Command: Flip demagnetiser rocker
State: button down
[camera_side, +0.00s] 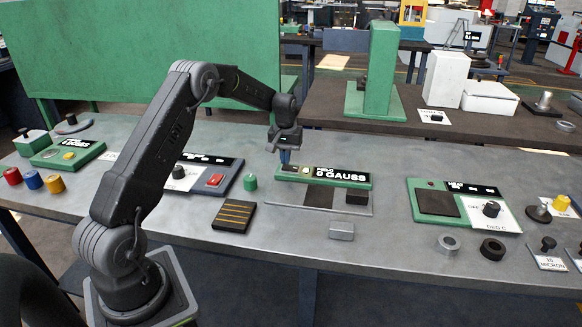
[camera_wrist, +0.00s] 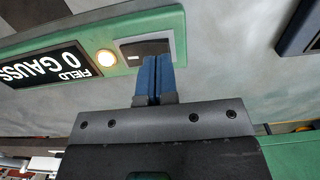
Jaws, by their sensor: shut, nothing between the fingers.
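The demagnetiser is a green-framed unit (camera_side: 330,185) in the middle of the bench in the side view. Its display (camera_wrist: 50,68) reads FIELD 0 GAUSS. Beside the display in the wrist view is a lit pale yellow lamp (camera_wrist: 106,58), and beyond it the dark rocker (camera_wrist: 144,47) in a light grey surround. My gripper (camera_side: 284,158) points down over the rocker end of the unit. In the wrist view its blue fingers (camera_wrist: 153,68) are shut together and empty, with their tips at the rocker's edge, partly covering it. I cannot tell whether they touch.
A dark panel with a red switch (camera_side: 215,180) stands to the left, with a small green cylinder (camera_side: 250,182) between. A striped black block (camera_side: 234,215) and a grey block (camera_side: 341,231) lie in front. Another green instrument (camera_side: 437,203) stands to the right.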

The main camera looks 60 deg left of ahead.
jog(key=shift+f, duration=0.7)
dwell(0.3)
jog(key=shift+r, duration=3.55)
